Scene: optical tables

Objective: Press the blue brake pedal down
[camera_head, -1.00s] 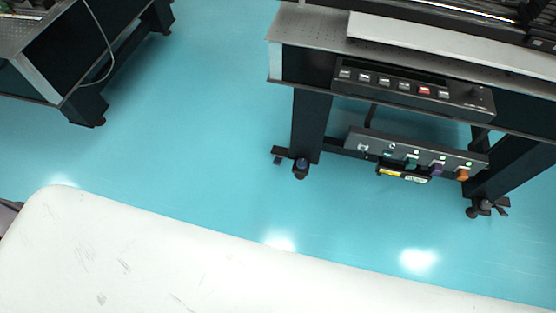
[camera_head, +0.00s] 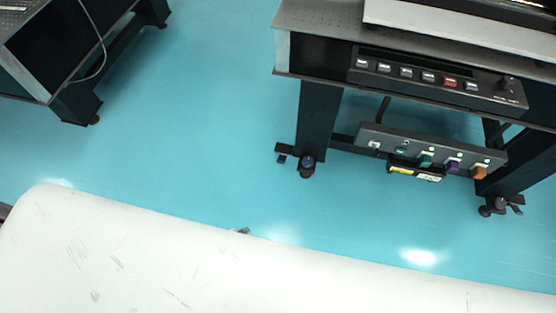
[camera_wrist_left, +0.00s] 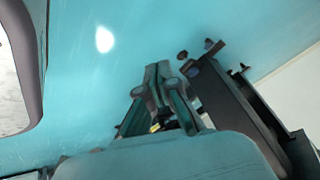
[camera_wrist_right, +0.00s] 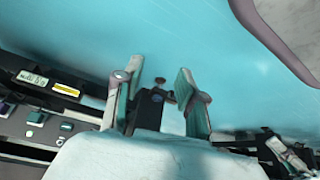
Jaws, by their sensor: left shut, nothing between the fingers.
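The blue brake pedal appears as a small dark-blue part (camera_head: 307,161) on the caster at the foot of the near table's left leg; at this size I cannot tell how far down it sits. My left gripper (camera_head: 242,231) shows only as a small grey tip over my white body's edge, below and left of that caster, apart from it. In the left wrist view the left gripper (camera_wrist_left: 164,70) is shut and empty. In the right wrist view my right gripper (camera_wrist_right: 160,76) is open and empty, with a table leg and caster beyond its fingers.
The optical table (camera_head: 320,12) carries a button panel (camera_head: 440,78) on its front. Below hangs a bar with coloured connectors (camera_head: 430,147). Another caster (camera_head: 492,207) stands at the right leg. A second table (camera_head: 75,50) is at the upper left. The floor between is clear.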

